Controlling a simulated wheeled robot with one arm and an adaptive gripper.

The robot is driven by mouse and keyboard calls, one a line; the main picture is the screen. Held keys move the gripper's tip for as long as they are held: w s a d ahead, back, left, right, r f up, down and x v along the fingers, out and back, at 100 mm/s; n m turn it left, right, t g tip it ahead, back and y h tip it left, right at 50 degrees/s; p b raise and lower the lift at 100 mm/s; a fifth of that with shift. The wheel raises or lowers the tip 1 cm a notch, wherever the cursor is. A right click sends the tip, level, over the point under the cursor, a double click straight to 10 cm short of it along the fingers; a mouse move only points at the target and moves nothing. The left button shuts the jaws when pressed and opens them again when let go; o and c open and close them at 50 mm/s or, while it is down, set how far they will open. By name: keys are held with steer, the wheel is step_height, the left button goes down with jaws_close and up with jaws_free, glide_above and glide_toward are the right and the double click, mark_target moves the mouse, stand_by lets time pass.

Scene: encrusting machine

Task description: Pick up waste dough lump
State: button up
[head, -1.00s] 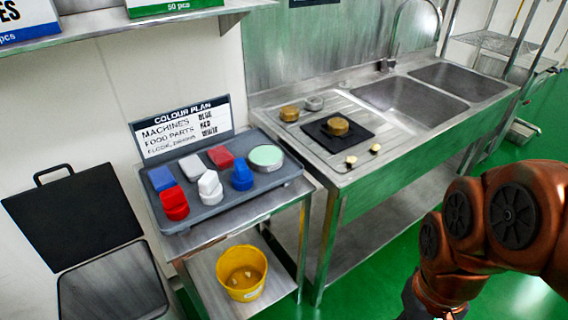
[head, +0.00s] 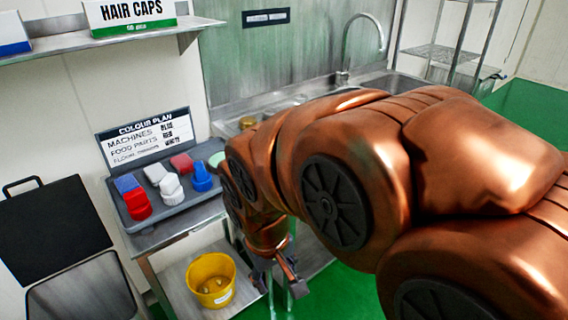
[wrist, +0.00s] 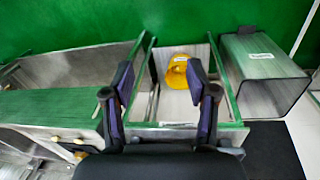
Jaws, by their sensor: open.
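Small pale dough lumps lie on the steel drainboard; one lump (wrist: 80,155) shows at the lower left of the wrist view and another lump (wrist: 55,138) is beside it. In the head view my arm hides that part of the drainboard. More small pale lumps (head: 208,286) lie inside the yellow bucket (head: 211,262), which also shows in the wrist view (wrist: 178,76). My gripper (head: 279,284) hangs to the right of the bucket in the head view. In the wrist view its two fingers (wrist: 161,88) are spread with nothing between them.
A grey tray (head: 165,222) with coloured brushes stands on the steel stand, the bucket on the shelf below. A grey bin (wrist: 262,75) stands beside the stand. The sink (head: 400,84) is at the back right. Green floor (head: 345,296) is clear.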

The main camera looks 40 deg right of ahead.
steer(key=w+d+f+t+h+b, duration=0.1)
steer(key=w+d+t+b, duration=0.2)
steer(key=w+d, duration=0.5)
steer(key=w+d+f+t+h+b, duration=0.1)
steer(key=w+d+t+b, duration=0.2)
steer(key=w+d, duration=0.6)
steer(key=w+d+f+m+t+b, duration=0.1)
steer(key=w+d+t+b, duration=0.2)
steer(key=d, duration=1.6)
steer(key=shift+w+f+t+h, duration=0.1)
steer(key=shift+w+t+h, duration=0.1)
steer(key=shift+w+t, duration=1)
steer(key=shift+w+t+h, duration=0.2)
steer(key=shift+w+t, duration=0.5)
steer(key=shift+w, duration=0.95)
steer(key=shift+f+t+y, duration=0.3)
steer(key=shift+f+y, duration=0.2)
steer(key=shift+b+x, duration=0.35)
steer(key=shift+x, duration=0.9)
steer(key=shift+d+x, duration=0.1)
steer(key=shift+x, duration=1.15)
steer(key=shift+d+x, duration=0.15)
steer(key=shift+x, duration=1.15)
steer(key=shift+c, duration=0.4)
